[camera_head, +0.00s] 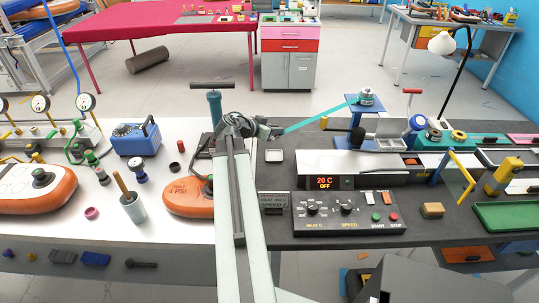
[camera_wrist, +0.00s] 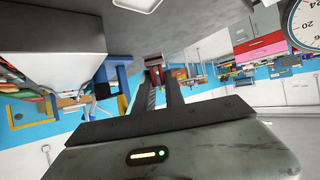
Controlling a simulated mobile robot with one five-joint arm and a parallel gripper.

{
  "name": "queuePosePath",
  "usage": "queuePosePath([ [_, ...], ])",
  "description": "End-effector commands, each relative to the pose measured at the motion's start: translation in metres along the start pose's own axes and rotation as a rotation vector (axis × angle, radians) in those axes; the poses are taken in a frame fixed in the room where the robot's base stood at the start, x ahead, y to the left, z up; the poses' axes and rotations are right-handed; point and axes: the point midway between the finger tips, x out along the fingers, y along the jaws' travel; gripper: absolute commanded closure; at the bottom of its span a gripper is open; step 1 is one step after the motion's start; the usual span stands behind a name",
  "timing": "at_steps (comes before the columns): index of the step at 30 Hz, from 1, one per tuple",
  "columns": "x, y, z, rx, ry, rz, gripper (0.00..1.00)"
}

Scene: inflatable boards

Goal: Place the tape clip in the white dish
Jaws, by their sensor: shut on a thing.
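In the wrist view, my gripper (camera_wrist: 159,72) is shut on a small reddish-brown and grey piece (camera_wrist: 154,61) at the fingertips, which I take to be the tape clip. Its shape is hard to make out, and in the head view it is hardly distinguishable from the dark gripper. The small white dish (camera_head: 274,155) lies on the bench just below the gripper in the head view. Part of the dish (camera_wrist: 138,3) shows at the wrist view's top edge. It looks empty.
A teal strip (camera_head: 320,115) runs from near my gripper to a blue stand (camera_head: 365,108). A heat control box (camera_head: 347,212) and a display unit (camera_head: 350,180) stand in front. A hand pump (camera_head: 214,105) and orange board (camera_head: 189,198) are at left.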

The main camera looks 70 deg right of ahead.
Motion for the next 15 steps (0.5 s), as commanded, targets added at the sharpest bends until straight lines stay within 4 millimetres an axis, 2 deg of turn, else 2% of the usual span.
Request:
queuePosePath([
  [1,0.006,-0.001,0.012,-0.001,0.000,-0.001,1.00],
  [7,0.026,-0.002,0.051,-0.002,0.000,-0.004,1.00],
  [15,0.030,-0.003,0.061,-0.002,0.000,-0.005,1.00],
])
